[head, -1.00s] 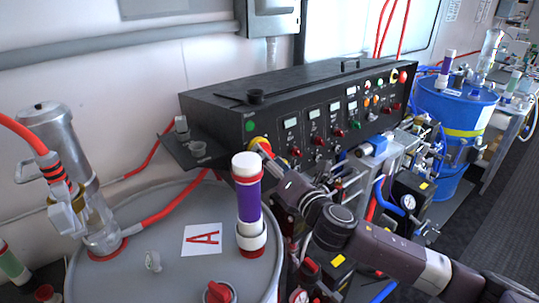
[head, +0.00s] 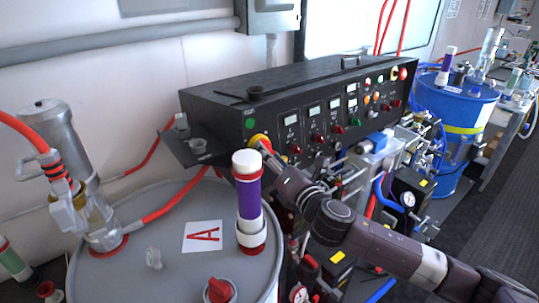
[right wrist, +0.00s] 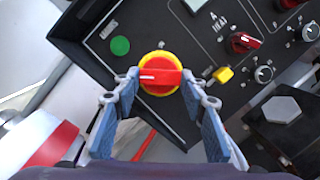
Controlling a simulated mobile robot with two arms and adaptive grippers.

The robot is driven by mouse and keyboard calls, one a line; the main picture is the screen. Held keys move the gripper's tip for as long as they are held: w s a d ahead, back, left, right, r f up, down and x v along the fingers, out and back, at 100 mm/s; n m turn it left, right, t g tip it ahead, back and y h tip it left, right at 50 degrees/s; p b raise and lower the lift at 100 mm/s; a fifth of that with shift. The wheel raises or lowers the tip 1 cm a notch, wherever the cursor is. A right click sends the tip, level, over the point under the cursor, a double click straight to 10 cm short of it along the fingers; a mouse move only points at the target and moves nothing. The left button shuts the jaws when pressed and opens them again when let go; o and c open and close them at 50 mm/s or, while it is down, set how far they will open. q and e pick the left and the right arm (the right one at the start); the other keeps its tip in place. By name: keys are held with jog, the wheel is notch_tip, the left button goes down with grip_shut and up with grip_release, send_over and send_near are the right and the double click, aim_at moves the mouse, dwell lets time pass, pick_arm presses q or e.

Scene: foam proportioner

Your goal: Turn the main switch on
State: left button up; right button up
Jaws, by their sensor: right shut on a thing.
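The main switch is a round yellow plate (right wrist: 158,58) with a red bar handle (right wrist: 160,77) at the left end of the black control panel's face. In the right wrist view the handle lies level across the picture, with a white mark toward its left end. My right gripper (right wrist: 159,82) is shut on the handle, one finger at each end. In the head view my right gripper (head: 267,151) is at the yellow switch plate (head: 258,141), and it partly hides the handle. My left gripper is not in view.
The black control panel (head: 300,85) has a green button (head: 250,123) above the switch and several red knobs to the right. A grey drum lid (head: 120,255) carries a purple-and-white cylinder (head: 249,200), close to my right arm. A blue drum (head: 455,105) stands farther right.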

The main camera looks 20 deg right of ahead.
jog(key=shift+r+m+g+h+p, duration=0.15)
jog(key=shift+m+g+p, duration=0.5)
jog(key=shift+m+p, duration=1.75)
jog(key=shift+r+m+g+h+p, duration=0.15)
jog(key=shift+m+g+p, duration=0.85)
jog(key=shift+m, duration=2.4)
jog(key=shift+r+m+g+h+p, duration=0.1)
jog(key=shift+m+g+h+p, duration=0.2)
jog(key=shift+m+p, duration=2.25)
jog(key=shift+m+b, duration=0.4)
jog(key=shift+m, duration=0.15)
jog(key=o, duration=1.2)
jog(key=shift+w, duration=0.1)
jog(key=shift+c, duration=0.2)
jog(key=shift+r, duration=0.1)
jog(key=v, duration=1.2)
jog(key=shift+d, duration=0.1)
